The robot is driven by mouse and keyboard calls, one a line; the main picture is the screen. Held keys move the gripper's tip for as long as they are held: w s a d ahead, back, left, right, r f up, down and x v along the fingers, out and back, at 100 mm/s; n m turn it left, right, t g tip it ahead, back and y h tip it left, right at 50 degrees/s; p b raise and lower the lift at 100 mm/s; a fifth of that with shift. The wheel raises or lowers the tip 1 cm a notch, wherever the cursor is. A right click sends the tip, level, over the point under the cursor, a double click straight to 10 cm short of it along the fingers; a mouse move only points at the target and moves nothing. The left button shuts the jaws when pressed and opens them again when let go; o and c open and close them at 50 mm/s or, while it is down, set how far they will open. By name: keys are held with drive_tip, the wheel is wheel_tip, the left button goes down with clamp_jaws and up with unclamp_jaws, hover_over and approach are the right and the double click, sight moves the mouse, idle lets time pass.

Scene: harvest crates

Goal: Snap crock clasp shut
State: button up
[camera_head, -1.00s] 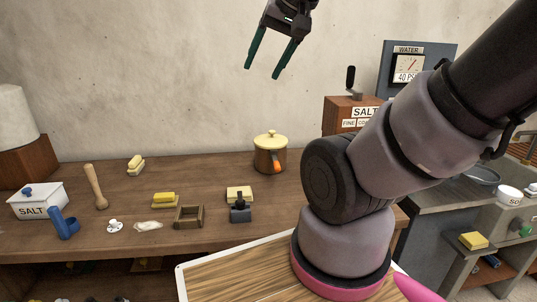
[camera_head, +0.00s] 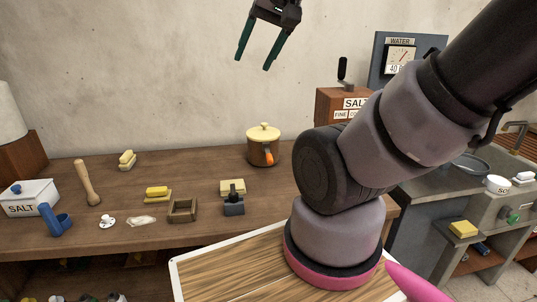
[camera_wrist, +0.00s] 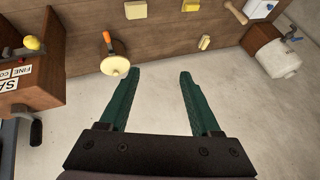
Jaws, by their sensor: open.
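The crock (camera_head: 263,150) is a brown pot with a cream knobbed lid, standing upright at the back of the wooden bench. An orange clasp tab (camera_head: 268,159) shows on its front; I cannot tell whether it is latched. In the wrist view the crock lid (camera_wrist: 115,66) and the orange clasp (camera_wrist: 107,37) lie beyond the left finger, apart from it. My gripper (camera_head: 254,58) is open and empty, high above the bench in front of the wall. It also shows in the wrist view (camera_wrist: 160,76), with both green fingers spread.
A brown salt grinder (camera_head: 343,104) with a crank stands right of the crock.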

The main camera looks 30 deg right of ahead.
drive_tip(key=c, duration=0.7)
drive_tip(key=shift+w+f+g, duration=0.3)
drive_tip(key=shift+w, duration=0.15)
clamp_jaws()
drive_tip(key=w+d+f+g+h, duration=0.1)
drive_tip(key=w+f+g+h, duration=0.4)
drive_tip(key=w+f, duration=0.55)
drive_tip(key=g+h, duration=0.2)
drive_tip(key=h, duration=0.4)
approach(268, 157)
drive_tip(key=x, duration=0.6)
drive_tip(key=shift+w+d+f, duration=0.1)
drive_tip(key=shift+d+f, duration=0.1)
drive_tip(key=shift+f, duration=0.15)
